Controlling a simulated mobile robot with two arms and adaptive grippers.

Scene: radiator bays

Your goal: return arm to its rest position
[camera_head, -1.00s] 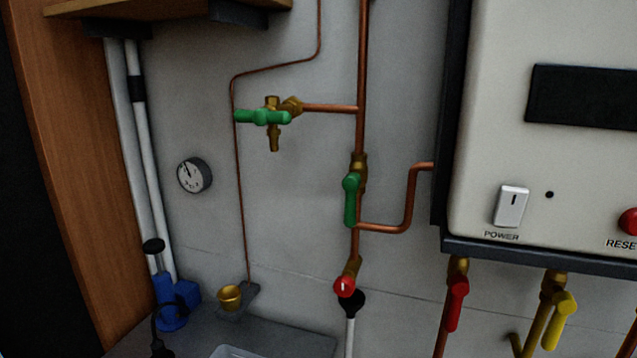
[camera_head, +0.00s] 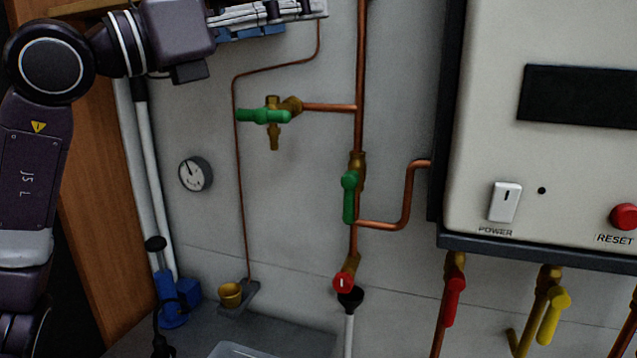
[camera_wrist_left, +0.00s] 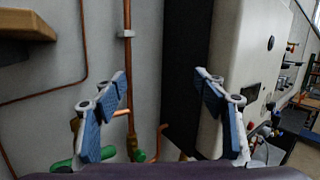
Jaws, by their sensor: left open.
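My left arm comes in at the upper left of the head view. Its left gripper (camera_head: 268,16) is at the top, above the green-handled tap and in front of the shelf and wall. In the left wrist view its two blue-padded fingers (camera_wrist_left: 168,112) stand wide apart with nothing between them. Beyond them are the copper pipes and the side of the boiler. My right gripper is in neither view.
The boiler (camera_head: 490,140) fills the right side. Green-handled valves (camera_head: 264,116) sit on copper pipes (camera_head: 360,70). A gauge (camera_head: 195,174) is on the wall, a wooden shelf and panel (camera_head: 110,260) at left. A small brass cup (camera_head: 230,294) and a blue pump (camera_head: 170,300) are below.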

